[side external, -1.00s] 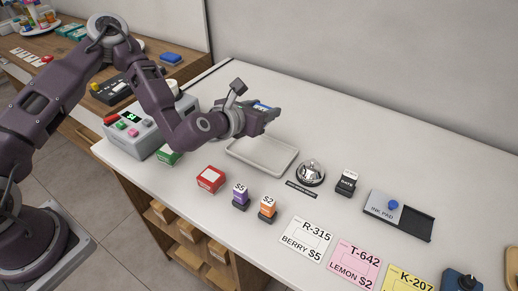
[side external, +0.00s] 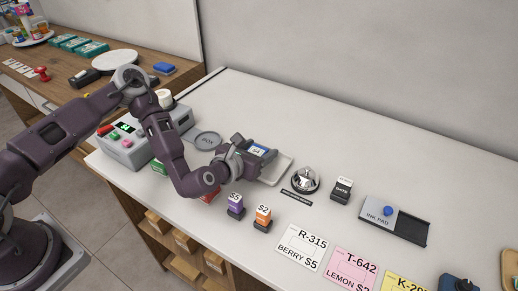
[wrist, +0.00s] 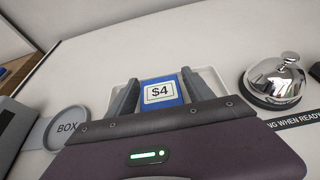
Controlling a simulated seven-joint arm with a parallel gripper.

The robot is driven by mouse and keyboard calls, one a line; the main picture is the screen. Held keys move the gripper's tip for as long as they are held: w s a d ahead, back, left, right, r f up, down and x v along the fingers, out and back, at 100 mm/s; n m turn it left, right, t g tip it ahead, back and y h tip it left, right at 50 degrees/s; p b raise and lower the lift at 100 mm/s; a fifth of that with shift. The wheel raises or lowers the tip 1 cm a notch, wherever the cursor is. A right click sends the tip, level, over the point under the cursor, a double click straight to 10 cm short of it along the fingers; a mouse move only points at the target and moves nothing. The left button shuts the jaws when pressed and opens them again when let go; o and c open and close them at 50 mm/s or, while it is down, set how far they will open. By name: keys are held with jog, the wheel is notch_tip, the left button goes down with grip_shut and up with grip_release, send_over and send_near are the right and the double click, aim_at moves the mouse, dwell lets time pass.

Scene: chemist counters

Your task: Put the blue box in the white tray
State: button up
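The blue box (wrist: 160,93), with a white $4 label, is between the two fingers of my gripper (wrist: 160,92), which look closed against its sides. In the side view the blue box (side external: 258,150) shows at the end of my gripper (side external: 262,153). The white tray (side external: 282,171) is directly below, with its far rim (wrist: 204,74) visible around the fingers in the wrist view. My gripper hides much of the tray. I cannot tell whether the box touches the tray floor.
A silver bell (side external: 305,180) stands close to the right of the tray. A round grey BOX dish (side external: 207,140) lies to the left. Purple (side external: 235,206) and orange (side external: 262,217) stamps stand in front. The counter behind the tray is clear.

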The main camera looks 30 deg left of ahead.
jog(key=shift+r, duration=0.2)
jog(key=v, duration=0.7)
jog(key=shift+s+r, duration=0.1)
jog(key=shift+s, duration=0.15)
jog(key=d+r+m+g+h, duration=0.2)
jog(key=d+r+m+h, duration=0.2)
jog(key=r+m, duration=0.7)
jog(key=s+a+r+m+g, duration=0.2)
jog(key=s+m, duration=0.1)
jog(key=m, duration=0.9)
jog(key=s+a+r+m+g+y, duration=0.1)
jog(key=s+a+r+m, duration=0.2)
jog(key=s, duration=0.6)
jog(key=s+a+r+m+g+y, duration=0.1)
jog(key=s+a+r+m, duration=0.2)
jog(key=s, duration=0.6)
jog(key=s+a+r+m+g+y, duration=0.2)
jog(key=s+a+r+m, duration=0.2)
jog(key=s, duration=0.5)
jog(key=a+m, duration=0.2)
jog(key=m, duration=0.1)
jog(key=shift+r, duration=0.1)
